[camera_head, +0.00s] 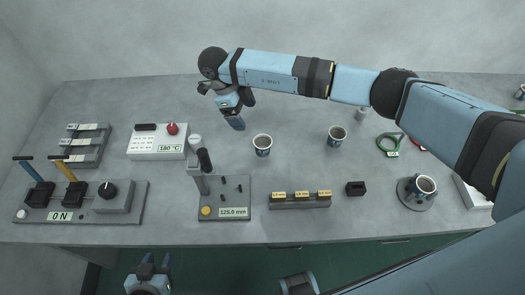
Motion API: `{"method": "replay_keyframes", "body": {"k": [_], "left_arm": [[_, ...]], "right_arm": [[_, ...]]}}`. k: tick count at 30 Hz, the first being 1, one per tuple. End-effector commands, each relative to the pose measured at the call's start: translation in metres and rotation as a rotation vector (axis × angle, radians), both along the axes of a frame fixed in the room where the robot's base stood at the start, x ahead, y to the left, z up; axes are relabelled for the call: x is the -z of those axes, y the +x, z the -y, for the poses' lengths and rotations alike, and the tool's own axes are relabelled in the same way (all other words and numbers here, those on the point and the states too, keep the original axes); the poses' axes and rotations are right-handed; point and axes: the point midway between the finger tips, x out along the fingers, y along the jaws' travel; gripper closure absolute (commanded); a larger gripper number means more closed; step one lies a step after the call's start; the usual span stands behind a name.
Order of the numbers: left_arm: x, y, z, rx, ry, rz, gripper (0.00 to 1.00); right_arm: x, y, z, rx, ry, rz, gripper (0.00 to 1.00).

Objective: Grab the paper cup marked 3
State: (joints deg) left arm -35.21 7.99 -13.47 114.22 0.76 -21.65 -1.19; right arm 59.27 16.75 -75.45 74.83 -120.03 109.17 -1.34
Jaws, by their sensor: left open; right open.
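A paper cup with a dark blue band (262,145) stands upright on the grey table. A similar cup (335,136) stands to its right. The numbers on the cups are too small to read. My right gripper (237,120) reaches in from the right across the table. It is open, above the table and left of the nearest cup, apart from it; its fingers are partly hidden by its own body. My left gripper (147,264) is open and empty, low in front of the table's front edge.
A panel with levers and a knob (115,197) and a box reading 180 °C (158,142) are at the left. A press-like device reading 125.0 mm (225,211) stands in front of the nearest cup. A labelled block (300,201) and a small black box (355,188) lie to its right.

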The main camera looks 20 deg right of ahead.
Motion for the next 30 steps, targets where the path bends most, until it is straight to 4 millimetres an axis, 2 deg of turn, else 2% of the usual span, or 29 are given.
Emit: {"method": "replay_keyframes", "body": {"k": [12, 20, 25, 30], "left_arm": [[-0.013, 0.0, 0.0, 0.0, 0.0, 0.0, 0.57], [-0.017, 0.0, 0.0, 0.0, 0.0, 0.0, 0.57], [-0.027, 0.0, 0.0, 0.0, 0.0, -0.001, 0.57], [-0.029, 0.0, 0.0, 0.0, 0.0, 0.0, 0.57]], "right_arm": [[0.066, -0.017, 0.024, 0.002, -0.001, -0.004, 0.14], [0.079, -0.022, 0.029, 0.001, 0.0, -0.003, 0.14], [0.097, -0.032, 0.038, 0.002, -0.001, -0.004, 0.14], [0.117, -0.035, 0.045, 0.003, 0.001, -0.001, 0.14]]}}
